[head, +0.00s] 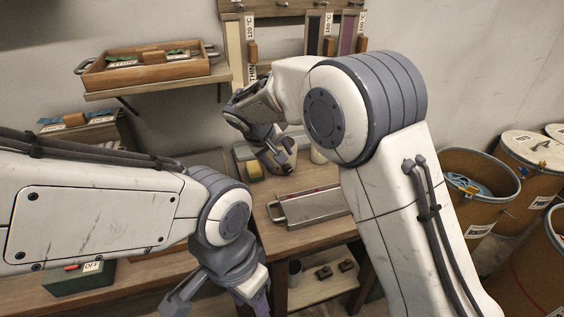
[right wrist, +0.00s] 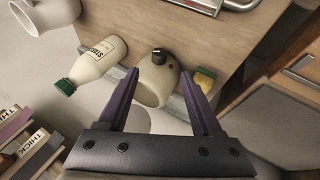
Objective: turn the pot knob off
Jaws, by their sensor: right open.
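In the right wrist view a cream pot (right wrist: 152,84) shows between and beyond my fingertips, with a black knob (right wrist: 159,54) and a small reddish dot beside it. My right gripper (right wrist: 160,73) is open, its two purple fingers spread to either side of the pot. I cannot tell whether they touch it. In the head view the pot (head: 286,160) is partly hidden by my right gripper (head: 268,143), above the back of the bench.
A white bottle with a green cap (right wrist: 92,66) and a yellow sponge (right wrist: 205,80) flank the pot. A metal tray (head: 312,206) lies on the bench in front. A green box (head: 78,281) marked OFF is at the lower left. Barrels (head: 480,192) stand right.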

